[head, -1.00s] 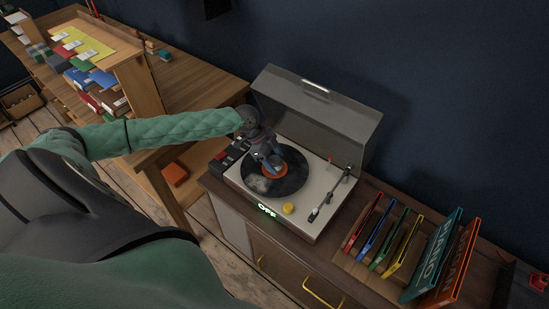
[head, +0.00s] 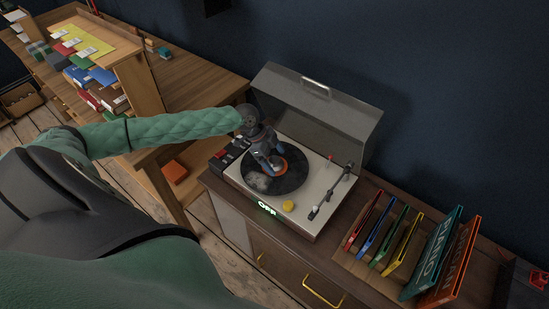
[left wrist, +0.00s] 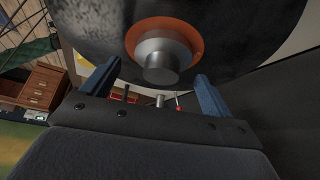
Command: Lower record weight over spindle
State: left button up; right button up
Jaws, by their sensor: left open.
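The silver record weight (left wrist: 162,60) sits on the orange label (left wrist: 190,35) at the middle of the black record (left wrist: 255,40), seen in the left wrist view. The spindle is not visible. My left gripper (left wrist: 155,88) is open, its two blue fingers apart on either side of the weight's lower edge in that picture, not closed on it. In the head view, the left gripper (head: 271,161) is over the record (head: 266,181) on the turntable (head: 296,208) and largely hides the weight. My right gripper is not in view.
The turntable's clear lid (head: 318,105) stands open behind. Upright coloured record sleeves (head: 400,245) stand to the right, and a wooden shelf with books (head: 95,85) to the left.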

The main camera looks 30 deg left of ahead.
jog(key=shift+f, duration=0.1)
pick_arm(q)
jog(key=shift+a+r, duration=0.2)
jog(key=shift+a, duration=0.05)
jog(key=b+v, duration=0.3)
jog(key=v, duration=0.4)
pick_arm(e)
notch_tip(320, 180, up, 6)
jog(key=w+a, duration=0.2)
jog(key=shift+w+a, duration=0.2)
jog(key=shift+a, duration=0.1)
pick_arm(q)
jog(key=shift+s, duration=0.15)
